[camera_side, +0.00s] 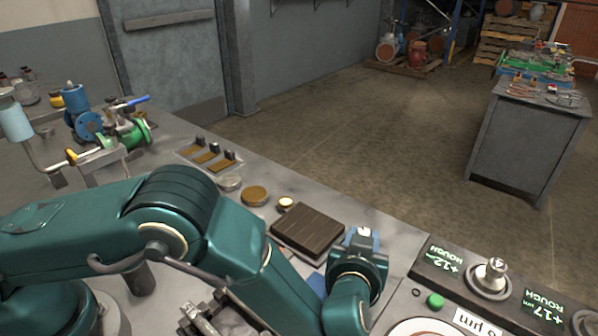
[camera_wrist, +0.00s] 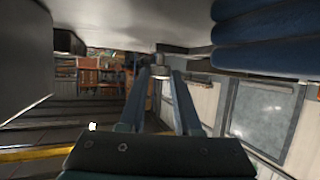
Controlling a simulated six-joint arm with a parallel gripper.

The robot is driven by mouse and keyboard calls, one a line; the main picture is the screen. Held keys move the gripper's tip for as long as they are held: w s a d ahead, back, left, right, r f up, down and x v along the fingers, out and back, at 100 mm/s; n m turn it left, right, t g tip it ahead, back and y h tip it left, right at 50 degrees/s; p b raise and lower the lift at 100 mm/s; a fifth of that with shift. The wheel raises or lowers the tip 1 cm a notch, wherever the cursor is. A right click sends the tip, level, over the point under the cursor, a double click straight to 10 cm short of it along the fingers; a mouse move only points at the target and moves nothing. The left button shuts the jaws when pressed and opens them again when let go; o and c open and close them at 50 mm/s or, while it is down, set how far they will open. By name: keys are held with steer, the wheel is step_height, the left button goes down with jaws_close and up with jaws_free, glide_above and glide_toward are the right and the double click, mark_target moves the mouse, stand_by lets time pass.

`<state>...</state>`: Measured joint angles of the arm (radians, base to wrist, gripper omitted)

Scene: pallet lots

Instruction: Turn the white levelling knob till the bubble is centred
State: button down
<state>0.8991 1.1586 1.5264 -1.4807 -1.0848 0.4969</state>
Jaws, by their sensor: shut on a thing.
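My gripper (camera_wrist: 160,76) shows in the wrist view with its two fingers converging on a small pale-grey round knob-like thing (camera_wrist: 160,68). It is shut on this thing, which is shadowed, so I cannot tell if it is the white levelling knob. A small cream round piece (camera_side: 287,203) sits on the bench behind a dark ribbed block (camera_side: 308,230). I cannot make out a bubble in either view.
A panel with green-lit displays (camera_side: 444,257), a silver knob marked 4 (camera_side: 490,277) and a green button (camera_side: 435,300) lies to the right of my wrist. A brown disc (camera_side: 254,196), a tray of small parts (camera_side: 209,157) and green and blue valves (camera_side: 130,133) stand left.

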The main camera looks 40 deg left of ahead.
steer(key=shift+w+r+y, duration=0.1)
steer(key=shift+w+y, duration=0.05)
steer(key=shift+y, duration=0.15)
steer(key=c, duration=0.6)
jaws_free()
steer(key=r, duration=0.4)
steer(key=shift+a+r, duration=0.25)
steer(key=a+r, duration=0.6)
steer(key=a, duration=0.5)
steer(key=shift+s+r, duration=0.2)
steer(key=shift+s, duration=0.2)
steer(key=shift+a, duration=0.1)
